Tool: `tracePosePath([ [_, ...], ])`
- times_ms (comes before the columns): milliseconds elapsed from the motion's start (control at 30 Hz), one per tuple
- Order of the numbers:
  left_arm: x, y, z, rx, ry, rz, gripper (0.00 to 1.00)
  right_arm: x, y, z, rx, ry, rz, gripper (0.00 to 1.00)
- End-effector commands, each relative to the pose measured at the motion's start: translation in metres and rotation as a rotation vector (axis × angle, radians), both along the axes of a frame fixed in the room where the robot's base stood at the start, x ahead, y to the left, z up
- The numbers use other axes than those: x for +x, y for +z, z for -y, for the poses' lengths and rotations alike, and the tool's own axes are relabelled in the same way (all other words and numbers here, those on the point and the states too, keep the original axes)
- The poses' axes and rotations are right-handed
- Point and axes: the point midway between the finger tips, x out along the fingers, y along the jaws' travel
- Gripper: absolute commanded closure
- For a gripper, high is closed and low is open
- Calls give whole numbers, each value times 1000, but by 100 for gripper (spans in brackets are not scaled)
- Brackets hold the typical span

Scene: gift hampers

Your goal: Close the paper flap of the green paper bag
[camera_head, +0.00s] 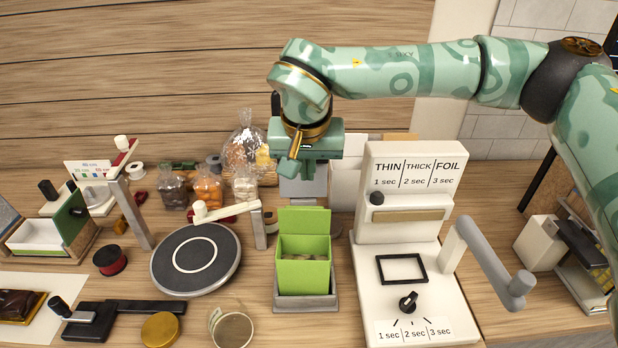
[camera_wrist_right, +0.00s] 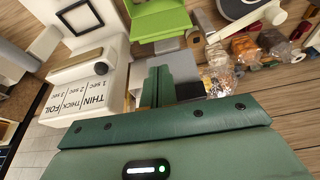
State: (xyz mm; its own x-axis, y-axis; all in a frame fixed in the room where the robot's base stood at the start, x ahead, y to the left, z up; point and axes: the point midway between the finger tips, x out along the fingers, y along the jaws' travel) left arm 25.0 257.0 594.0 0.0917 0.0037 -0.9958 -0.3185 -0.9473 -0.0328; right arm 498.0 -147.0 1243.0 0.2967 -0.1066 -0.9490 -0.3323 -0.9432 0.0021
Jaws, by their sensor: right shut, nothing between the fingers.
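The green paper bag (camera_head: 303,276) stands upright on a small grey stand (camera_head: 305,302) in the middle of the head view. Its paper flap (camera_head: 304,220) stands up at the back edge, and the mouth is open with brownish contents inside. The bag shows partly at the top of the right wrist view (camera_wrist_right: 160,22). My right gripper (camera_head: 290,170) is above and behind the bag, apart from it. Its two green fingers (camera_wrist_right: 158,86) are together and empty. My left gripper is not in view.
A white sealing machine (camera_head: 407,235) with a grey lever (camera_head: 490,262) stands close on the bag's right. A dark round turntable (camera_head: 196,259) is on the left. Several filled clear bags (camera_head: 208,188) stand behind it. A glass jar (camera_head: 233,329) and a gold lid (camera_head: 160,329) are in front.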

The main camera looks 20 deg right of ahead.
Motion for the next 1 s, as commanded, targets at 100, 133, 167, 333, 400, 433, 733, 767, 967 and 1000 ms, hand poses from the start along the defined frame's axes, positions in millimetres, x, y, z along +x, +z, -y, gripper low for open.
tracePosePath([
  [100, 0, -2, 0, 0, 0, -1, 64, 5, -21, 3, 0, -4, -5, 100],
  [133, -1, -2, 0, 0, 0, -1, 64, 7, -27, 3, 0, -5, -5, 100],
  [167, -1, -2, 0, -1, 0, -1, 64, 9, -32, 4, 1, -4, -5, 100],
  [333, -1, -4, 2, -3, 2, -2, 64, 18, -61, 7, 2, -5, -4, 100],
  [400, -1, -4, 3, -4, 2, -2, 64, 20, -69, 8, 2, -5, -4, 100],
  [433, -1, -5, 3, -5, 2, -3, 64, 21, -72, 8, 2, -5, -3, 100],
  [733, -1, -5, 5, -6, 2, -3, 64, 26, -84, 10, 2, -5, 0, 100],
  [767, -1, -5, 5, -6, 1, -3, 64, 26, -84, 10, 2, -5, 0, 100],
  [967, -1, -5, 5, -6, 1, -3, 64, 26, -84, 10, 1, -5, 0, 100],
  [1000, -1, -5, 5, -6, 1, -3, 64, 26, -84, 10, 0, -5, 1, 100],
])
